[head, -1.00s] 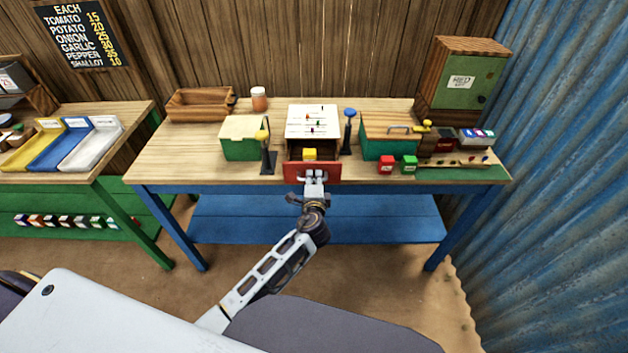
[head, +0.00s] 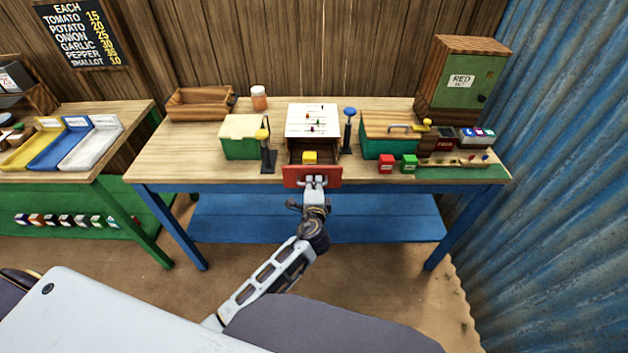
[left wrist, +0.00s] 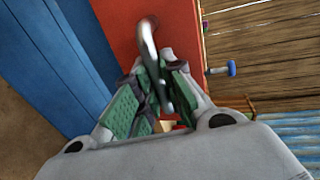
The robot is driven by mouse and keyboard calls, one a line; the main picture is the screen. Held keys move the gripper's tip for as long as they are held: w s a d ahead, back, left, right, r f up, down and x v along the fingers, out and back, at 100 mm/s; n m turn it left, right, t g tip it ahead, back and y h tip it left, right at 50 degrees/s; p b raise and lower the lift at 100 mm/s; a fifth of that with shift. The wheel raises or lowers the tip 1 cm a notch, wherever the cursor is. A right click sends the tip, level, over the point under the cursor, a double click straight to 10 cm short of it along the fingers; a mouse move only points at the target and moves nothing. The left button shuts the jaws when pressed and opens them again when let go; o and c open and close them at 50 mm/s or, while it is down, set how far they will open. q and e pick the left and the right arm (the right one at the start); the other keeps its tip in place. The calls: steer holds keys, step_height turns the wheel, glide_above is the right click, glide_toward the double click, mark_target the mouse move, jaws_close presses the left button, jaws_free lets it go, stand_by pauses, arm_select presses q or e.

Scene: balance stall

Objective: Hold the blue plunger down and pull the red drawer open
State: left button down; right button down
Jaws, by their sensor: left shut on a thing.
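My left gripper (head: 314,184) is shut on the drawer's metal handle (left wrist: 150,50), in front of the red face; the wrist view shows the green finger pads around the bar. The blue plunger (head: 349,112) stands upright on a dark stand right of the cabinet, with nothing on top of it. It also shows in the left wrist view (left wrist: 230,69). My right gripper is out of view.
A yellow-topped plunger (head: 262,134) stands left of the drawer, beside a green box (head: 243,150). The floor before the table is free.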

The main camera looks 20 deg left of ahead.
arm_select(q)
steer(key=shift+v, duration=0.8)
steer(key=shift+f, duration=0.2)
steer(key=c, duration=1.8)
jaws_free()
steer(key=shift+o, duration=0.2)
steer(key=shift+s, duration=0.2)
steer(key=v, duration=1.1)
steer(key=shift+s+d, duration=0.2)
steer(key=shift+s, duration=0.1)
steer(key=shift+r, duration=0.1)
steer(key=shift+a, duration=0.1)
